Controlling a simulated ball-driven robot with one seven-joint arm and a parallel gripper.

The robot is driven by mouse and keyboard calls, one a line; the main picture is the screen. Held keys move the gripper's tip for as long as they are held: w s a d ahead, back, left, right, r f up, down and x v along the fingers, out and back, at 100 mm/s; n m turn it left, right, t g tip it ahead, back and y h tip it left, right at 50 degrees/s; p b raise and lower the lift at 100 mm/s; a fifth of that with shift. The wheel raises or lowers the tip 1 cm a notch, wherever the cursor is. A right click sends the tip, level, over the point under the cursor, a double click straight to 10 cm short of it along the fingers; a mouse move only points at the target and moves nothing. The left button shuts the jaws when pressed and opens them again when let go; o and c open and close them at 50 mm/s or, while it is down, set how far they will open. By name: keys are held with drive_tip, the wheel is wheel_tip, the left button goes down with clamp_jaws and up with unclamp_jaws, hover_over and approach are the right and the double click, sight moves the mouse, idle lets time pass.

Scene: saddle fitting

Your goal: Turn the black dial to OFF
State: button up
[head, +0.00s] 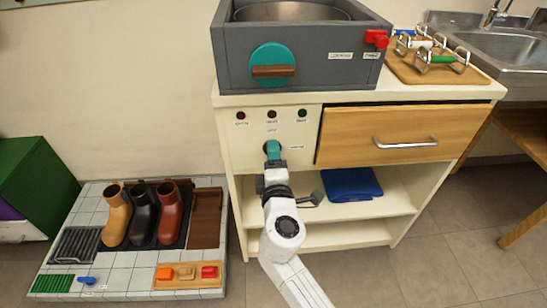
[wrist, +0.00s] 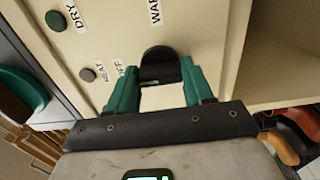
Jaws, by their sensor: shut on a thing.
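The black dial (wrist: 160,62) is on the cream front panel. In the wrist view, the teal fingers of my gripper (wrist: 162,85) stand on either side of it and are shut on it. A small label (wrist: 119,68), partly cut off by a finger, lies left of the dial and may read OFF. A larger label starting "WA" (wrist: 155,10) is above the dial. In the head view, my gripper (head: 272,151) reaches the panel and hides the dial. Which way the dial points is hard to tell.
Indicator lamps (head: 271,114) sit above the dial. A wooden drawer (head: 390,135) with a metal handle is to the right. A grey unit with a teal knob (head: 272,65) stands on top. A blue cloth (head: 351,184) lies on the shelf below. Boots (head: 143,214) stand at left.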

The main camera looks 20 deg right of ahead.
drive_tip(key=o, duration=1)
drive_tip(key=shift+o, duration=0.2)
drive_tip(key=shift+s+a, duration=0.1)
drive_tip(key=v, duration=1)
drive_tip(key=shift+s+p, duration=0.3)
drive_tip(key=shift+p, duration=0.1)
drive_tip(key=shift+a, duration=0.1)
